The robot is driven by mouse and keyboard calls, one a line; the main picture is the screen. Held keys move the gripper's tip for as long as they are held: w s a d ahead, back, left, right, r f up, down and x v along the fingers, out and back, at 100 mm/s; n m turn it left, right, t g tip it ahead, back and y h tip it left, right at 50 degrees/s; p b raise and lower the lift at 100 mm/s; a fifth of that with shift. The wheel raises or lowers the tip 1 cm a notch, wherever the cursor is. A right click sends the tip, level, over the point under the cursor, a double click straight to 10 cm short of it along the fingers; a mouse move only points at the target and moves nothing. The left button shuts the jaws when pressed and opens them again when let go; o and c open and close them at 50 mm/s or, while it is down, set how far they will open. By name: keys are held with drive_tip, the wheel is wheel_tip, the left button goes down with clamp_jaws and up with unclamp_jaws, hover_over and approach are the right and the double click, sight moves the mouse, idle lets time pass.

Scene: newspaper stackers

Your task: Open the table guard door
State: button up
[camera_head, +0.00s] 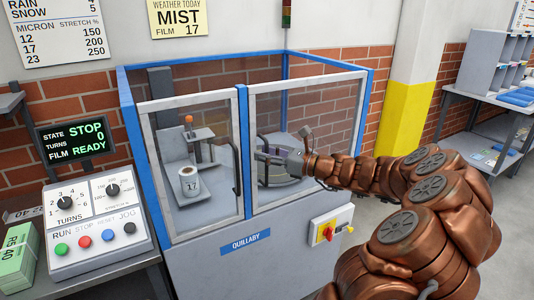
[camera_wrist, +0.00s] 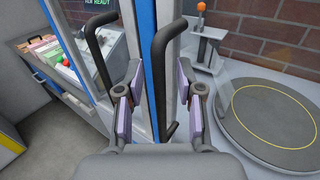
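The guarded machine has two glazed doors in light frames, and both look shut. The right door (camera_head: 307,88) covers the round grey turntable (camera_head: 283,172), which also shows in the wrist view (camera_wrist: 285,112). Its dark bar handle (camera_wrist: 160,60) stands upright near the door's left edge. My gripper (camera_head: 268,158) is at this handle. In the wrist view my gripper (camera_wrist: 160,108) is open, with one finger on each side of the handle's lower part. I cannot tell whether a finger touches it. The left door (camera_head: 242,120) has its own dark handle (camera_wrist: 92,45).
A control panel (camera_head: 97,222) with knobs and buttons stands at the left, below a display reading STOP (camera_head: 75,138). A red and yellow switch (camera_head: 328,232) sits on the machine's front. A shelf table (camera_head: 480,95) stands at the far right.

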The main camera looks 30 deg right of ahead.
drive_tip(key=shift+c, duration=0.2)
clamp_jaws()
idle(0.6)
